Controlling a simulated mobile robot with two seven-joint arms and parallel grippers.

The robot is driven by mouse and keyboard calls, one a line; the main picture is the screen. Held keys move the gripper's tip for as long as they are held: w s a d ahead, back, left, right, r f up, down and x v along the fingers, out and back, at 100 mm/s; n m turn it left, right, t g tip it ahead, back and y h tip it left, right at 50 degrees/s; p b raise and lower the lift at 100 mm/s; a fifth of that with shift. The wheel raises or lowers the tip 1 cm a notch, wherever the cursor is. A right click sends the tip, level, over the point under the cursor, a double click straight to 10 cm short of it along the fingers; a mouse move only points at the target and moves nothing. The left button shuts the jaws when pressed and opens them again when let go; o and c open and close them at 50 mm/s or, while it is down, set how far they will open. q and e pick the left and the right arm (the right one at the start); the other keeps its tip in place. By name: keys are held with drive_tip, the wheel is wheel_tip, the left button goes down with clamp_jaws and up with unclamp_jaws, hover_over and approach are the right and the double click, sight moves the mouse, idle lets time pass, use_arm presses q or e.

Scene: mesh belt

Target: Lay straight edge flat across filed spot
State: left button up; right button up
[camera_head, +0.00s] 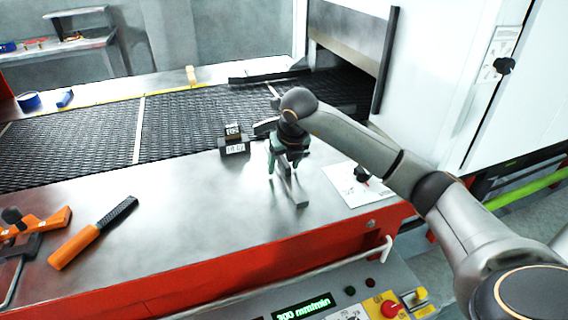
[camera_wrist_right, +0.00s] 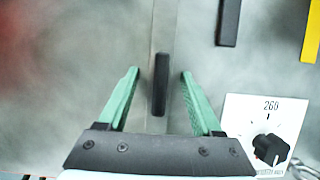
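The straight edge is a narrow grey metal strip (camera_wrist_right: 164,30) with a black grip (camera_wrist_right: 160,85), seen in the right wrist view. In the head view its near end (camera_head: 302,201) shows on the metal deck below my right gripper. My right gripper (camera_head: 285,170) points down over it. In the right wrist view the green fingers of my right gripper (camera_wrist_right: 159,72) stand apart on either side of the black grip, with gaps on both sides. The far part of the strip is mostly hidden by my wrist in the head view. I cannot make out the filed spot. My left gripper is not in view.
Black labelled blocks (camera_head: 234,146) stand left of my right gripper. A dial plate (camera_head: 345,180) lies to its right. A file with an orange handle (camera_head: 75,246) lies at left. The dark mesh belt (camera_head: 185,120) runs behind. The deck between file and gripper is clear.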

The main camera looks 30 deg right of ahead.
drive_tip(key=shift+r, duration=0.15)
drive_tip(key=shift+r, duration=0.25)
drive_tip(key=v, duration=1.1)
drive_tip(key=shift+s+r, duration=0.25)
drive_tip(key=shift+s, duration=0.05)
